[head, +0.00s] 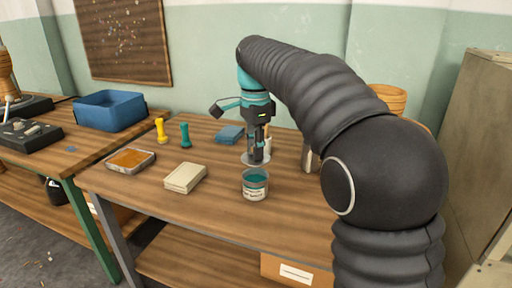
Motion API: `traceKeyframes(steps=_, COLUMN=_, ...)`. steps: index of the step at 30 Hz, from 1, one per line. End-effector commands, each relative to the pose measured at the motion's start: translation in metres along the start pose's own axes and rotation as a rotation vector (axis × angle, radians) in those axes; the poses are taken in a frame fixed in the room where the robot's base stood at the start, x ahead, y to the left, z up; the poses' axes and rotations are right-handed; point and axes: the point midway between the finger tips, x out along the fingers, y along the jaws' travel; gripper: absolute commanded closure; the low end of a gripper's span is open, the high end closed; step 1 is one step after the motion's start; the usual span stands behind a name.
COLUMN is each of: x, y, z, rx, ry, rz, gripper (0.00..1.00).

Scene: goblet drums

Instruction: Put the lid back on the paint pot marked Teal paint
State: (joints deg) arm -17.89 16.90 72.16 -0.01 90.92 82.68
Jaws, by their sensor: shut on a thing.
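The paint pot (255,187) stands upright and open on the wooden table, with teal paint showing inside and a pale label whose writing is too small to read. My gripper (257,159) points down just behind the pot in the head view. It is shut on a pale round lid (246,159), whose disc shows around the fingertips. The lid is apart from the pot's rim; its height over the table is hard to tell. The fingers hide the lid's middle.
A blue bin (108,112) is on the left bench. My arm hides the table's right side.

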Motion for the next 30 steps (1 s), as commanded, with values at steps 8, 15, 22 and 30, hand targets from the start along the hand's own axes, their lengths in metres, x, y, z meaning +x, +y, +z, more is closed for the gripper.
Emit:
traceKeyframes(steps=8, x=0.026, y=0.0, z=-0.002, rx=0.003, ry=0.0, rz=0.0, gripper=1.0)
traceKeyframes(steps=15, x=0.041, y=0.0, z=-0.002, rx=0.003, ry=0.0, rz=0.001, gripper=1.0)
traceKeyframes(steps=22, x=0.044, y=0.0, z=-0.002, rx=0.003, ry=0.0, rz=0.0, gripper=1.0)
traceKeyframes(steps=30, x=0.044, y=0.0, z=-0.002, rx=0.003, ry=0.0, rz=0.0, gripper=1.0)
